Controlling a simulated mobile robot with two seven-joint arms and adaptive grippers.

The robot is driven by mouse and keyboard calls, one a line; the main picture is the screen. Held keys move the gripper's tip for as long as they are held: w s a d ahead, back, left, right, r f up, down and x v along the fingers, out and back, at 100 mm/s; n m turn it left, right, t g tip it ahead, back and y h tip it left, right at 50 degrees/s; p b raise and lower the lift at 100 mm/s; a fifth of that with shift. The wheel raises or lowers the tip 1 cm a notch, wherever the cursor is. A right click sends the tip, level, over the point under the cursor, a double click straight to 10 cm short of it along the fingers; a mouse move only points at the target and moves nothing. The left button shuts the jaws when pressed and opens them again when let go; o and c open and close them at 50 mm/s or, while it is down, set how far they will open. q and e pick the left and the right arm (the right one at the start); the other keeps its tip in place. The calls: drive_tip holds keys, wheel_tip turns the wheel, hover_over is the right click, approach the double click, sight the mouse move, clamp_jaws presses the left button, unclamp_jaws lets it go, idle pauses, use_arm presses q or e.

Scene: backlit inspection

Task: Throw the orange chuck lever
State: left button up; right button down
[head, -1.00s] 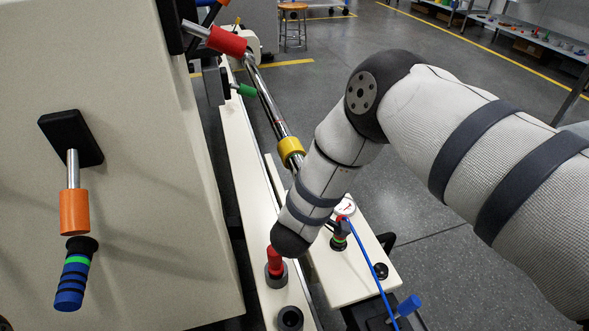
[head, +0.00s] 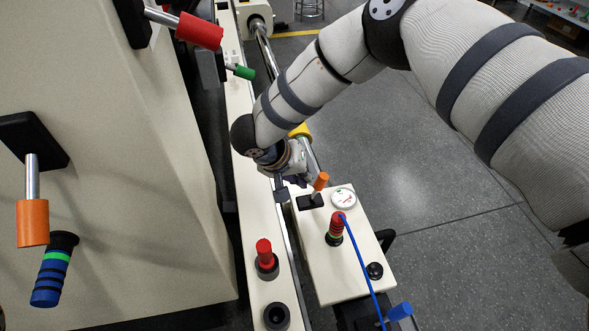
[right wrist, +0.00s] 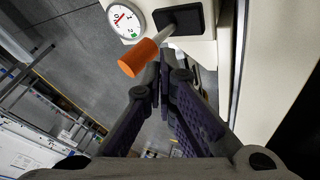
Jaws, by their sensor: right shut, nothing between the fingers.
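A small orange lever (head: 321,182) stands on a black plate on the cream block at the centre right. It also shows in the right wrist view (right wrist: 138,58), with its black plate (right wrist: 185,20). A larger orange-handled lever (head: 33,222) hangs from a black plate on the big cream housing at the left. I cannot tell which of the two is the chuck lever. My right gripper (head: 288,187) is just left of the small lever, shut and empty. In the right wrist view its fingertips (right wrist: 160,78) meet beside the orange knob, apparently not holding it. My left gripper is out of view.
A round dial gauge (head: 344,198), a red-topped plug (head: 336,226) with a blue cable and a black knob (head: 375,270) share the block. A red peg (head: 264,252) stands on the rail. A blue-striped grip (head: 52,272) and red lever (head: 198,30) are on the left.

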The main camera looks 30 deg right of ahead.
sight(318, 178)
drive_tip(key=shift+w+d+f, duration=0.1)
drive_tip(key=shift+d+f, duration=0.3)
drive_tip(key=shift+f, duration=0.15)
drive_tip(key=shift+s+d+r+y+p, duration=0.15)
drive_tip(key=shift+d+y+p, duration=0.2)
drive_tip(key=shift+d+p, duration=0.25)
drive_tip(key=shift+s+d+r+y+p, duration=0.15)
drive_tip(key=shift+d+y+p, duration=0.2)
drive_tip(key=shift+d+p, duration=0.25)
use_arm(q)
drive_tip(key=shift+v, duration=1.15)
use_arm(e)
drive_tip(key=shift+f, duration=0.25)
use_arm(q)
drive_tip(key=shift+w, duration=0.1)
